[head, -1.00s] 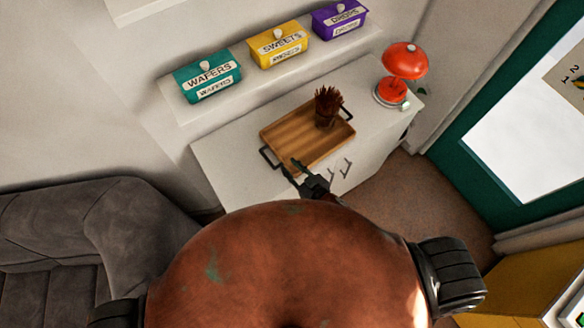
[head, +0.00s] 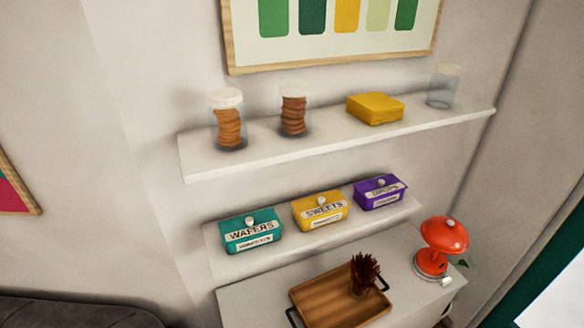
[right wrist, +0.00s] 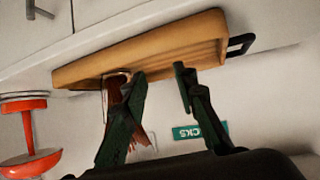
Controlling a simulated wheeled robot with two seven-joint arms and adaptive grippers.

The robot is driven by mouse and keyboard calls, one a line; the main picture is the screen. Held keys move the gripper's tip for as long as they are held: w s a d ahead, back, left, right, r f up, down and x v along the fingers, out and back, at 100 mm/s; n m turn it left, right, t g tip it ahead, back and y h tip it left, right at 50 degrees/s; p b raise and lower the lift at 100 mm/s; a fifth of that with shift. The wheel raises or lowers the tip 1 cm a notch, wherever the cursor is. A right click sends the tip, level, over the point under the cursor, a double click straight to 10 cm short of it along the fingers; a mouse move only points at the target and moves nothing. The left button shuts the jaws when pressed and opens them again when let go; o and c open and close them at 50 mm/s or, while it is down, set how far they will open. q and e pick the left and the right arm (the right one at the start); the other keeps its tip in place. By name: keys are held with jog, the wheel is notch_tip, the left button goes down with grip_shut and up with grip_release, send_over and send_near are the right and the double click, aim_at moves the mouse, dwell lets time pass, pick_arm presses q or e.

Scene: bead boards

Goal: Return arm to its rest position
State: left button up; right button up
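My right gripper (right wrist: 160,75) shows in the right wrist view with its two dark fingers apart and nothing between them. Beyond the fingers is a wooden tray (right wrist: 80,72), seen tilted, with a holder of brown sticks (right wrist: 114,95) partly hidden behind the left finger. In the head view the tray (head: 325,304) lies on the white cabinet, with the brown sticks (head: 364,268) standing in their holder at its far right. Neither gripper shows in the head view. My left gripper is out of sight.
Teal (head: 251,232), yellow (head: 321,210) and purple (head: 380,193) boxes stand on the lower shelf. Jars and a yellow block (head: 375,109) stand on the upper shelf (head: 330,145). A dark sofa (head: 75,312) is at lower left.

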jog(key=s+d+m+g+h, duration=0.25)
jog(key=s+d+g, duration=0.55)
jog(key=s+d, duration=1.05)
jog(key=s+a+f+g+b, duration=0.1)
jog(key=s+f+b, duration=0.15)
jog(key=f, duration=1.55)
jog(key=s+a+f+b, duration=0.1)
jog(key=a+f+b, duration=0.15)
jog(key=f, duration=1.55)
pick_arm(q)
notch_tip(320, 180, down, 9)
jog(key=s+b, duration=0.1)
jog(key=b, duration=0.3)
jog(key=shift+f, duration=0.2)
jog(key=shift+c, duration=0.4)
pick_arm(e)
jog(key=s+f+n+g, duration=0.1)
jog(key=s+f, duration=1.8)
jog(key=f, duration=0.2)
jog(key=shift+s+d+f, duration=0.3)
jog(key=shift+s+f, duration=0.1)
